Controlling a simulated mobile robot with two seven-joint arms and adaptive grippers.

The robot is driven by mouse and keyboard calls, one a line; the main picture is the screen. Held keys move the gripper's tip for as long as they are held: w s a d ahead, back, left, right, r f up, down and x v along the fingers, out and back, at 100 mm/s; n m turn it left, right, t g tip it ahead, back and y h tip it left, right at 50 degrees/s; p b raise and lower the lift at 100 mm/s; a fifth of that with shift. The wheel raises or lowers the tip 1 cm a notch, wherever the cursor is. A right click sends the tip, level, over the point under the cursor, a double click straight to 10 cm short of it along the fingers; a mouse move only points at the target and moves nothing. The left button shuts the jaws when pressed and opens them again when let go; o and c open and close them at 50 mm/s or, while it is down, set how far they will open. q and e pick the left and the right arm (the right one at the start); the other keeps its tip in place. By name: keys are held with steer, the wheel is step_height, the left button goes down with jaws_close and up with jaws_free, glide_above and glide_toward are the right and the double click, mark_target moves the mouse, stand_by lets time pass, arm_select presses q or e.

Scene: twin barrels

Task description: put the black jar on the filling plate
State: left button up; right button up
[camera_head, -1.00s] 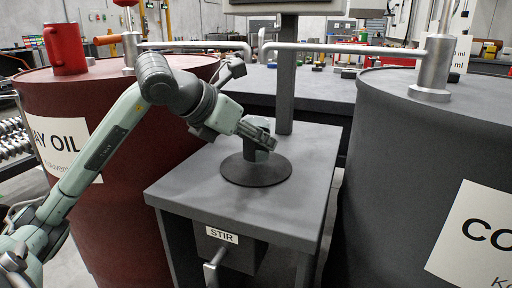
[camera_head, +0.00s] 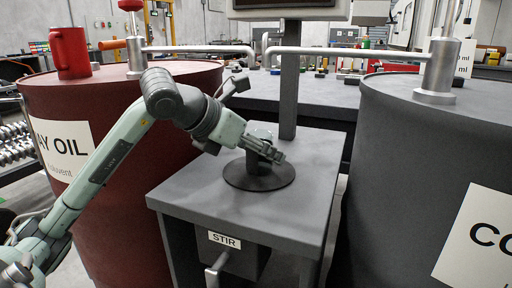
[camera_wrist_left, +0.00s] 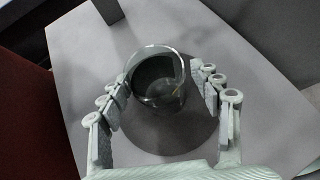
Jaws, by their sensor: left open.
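The jar (camera_wrist_left: 158,78) is see-through glass with a dark inside and an open round mouth. In the left wrist view it stands upright on the dark round filling plate (camera_wrist_left: 150,140), between the spread fingers of my left gripper (camera_wrist_left: 167,98). Gaps show between the fingers and the glass. In the head view my left gripper (camera_head: 266,150) is at the jar, above the plate (camera_head: 238,178), and hides much of it. The jar's dark lower part (camera_head: 256,168) shows below the fingers. My right gripper is in neither view.
The plate lies on a grey stand (camera_head: 185,192) with a STIR label (camera_head: 224,240). A red barrel (camera_head: 115,150) stands left and a dark grey barrel (camera_head: 400,180) right. Metal spouts (camera_head: 345,51) reach in from both. A post (camera_head: 289,80) rises behind.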

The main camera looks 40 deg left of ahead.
arm_select(q)
steer(key=shift+r+p, duration=0.3)
steer(key=shift+r, duration=0.05)
steer(key=v, duration=1.1)
steer(key=shift+s+r, duration=0.15)
steer(key=shift+s, duration=0.25)
